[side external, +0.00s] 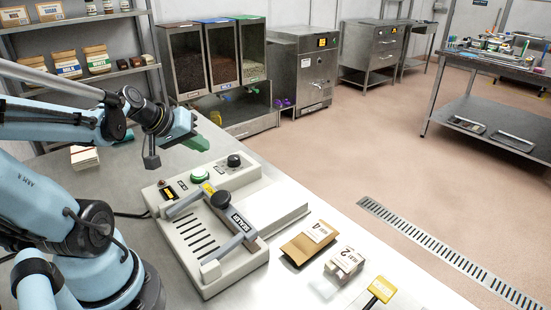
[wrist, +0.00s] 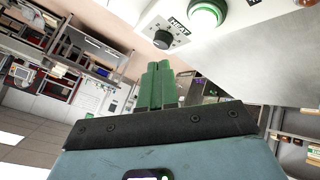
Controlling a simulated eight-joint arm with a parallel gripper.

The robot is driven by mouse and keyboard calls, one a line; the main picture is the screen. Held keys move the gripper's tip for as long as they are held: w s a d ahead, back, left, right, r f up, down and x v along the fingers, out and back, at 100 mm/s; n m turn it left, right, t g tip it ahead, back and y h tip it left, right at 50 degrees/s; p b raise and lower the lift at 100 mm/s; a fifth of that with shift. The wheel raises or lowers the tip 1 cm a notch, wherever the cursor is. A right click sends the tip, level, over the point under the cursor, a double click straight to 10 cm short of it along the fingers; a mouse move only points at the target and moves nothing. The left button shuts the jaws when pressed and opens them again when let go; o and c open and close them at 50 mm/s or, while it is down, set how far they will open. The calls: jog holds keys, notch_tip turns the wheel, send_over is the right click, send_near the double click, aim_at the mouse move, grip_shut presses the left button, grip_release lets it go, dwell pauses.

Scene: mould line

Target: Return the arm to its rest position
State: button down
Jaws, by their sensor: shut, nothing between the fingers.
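My gripper (side external: 205,133) is at the end of my light blue arm, raised above the left part of the metal table (side external: 345,222). Its green fingers are together with nothing between them. The wrist view shows the closed green fingers (wrist: 157,87) close up. In the side view the gripper is behind and above the beige sealer machine (side external: 215,225), apart from it. The machine's green button (wrist: 205,14) and black knob (wrist: 162,39) show at the top of the wrist view.
Brown pouch (side external: 308,243), clear bag with a "2" label (side external: 344,263) and yellow-topped item (side external: 381,290) lie right of the sealer. A white stack (side external: 84,157) sits behind my arm. Bins (side external: 215,58) stand at the back. A floor drain (side external: 450,255) runs beyond the table edge.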

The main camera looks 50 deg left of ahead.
jog(key=w+d+m+g+h, duration=0.1)
jog(key=d+m, duration=0.9)
jog(key=d, duration=0.7)
jog(key=shift+w+d+r, duration=0.2)
jog(key=shift+w+d, duration=0.2)
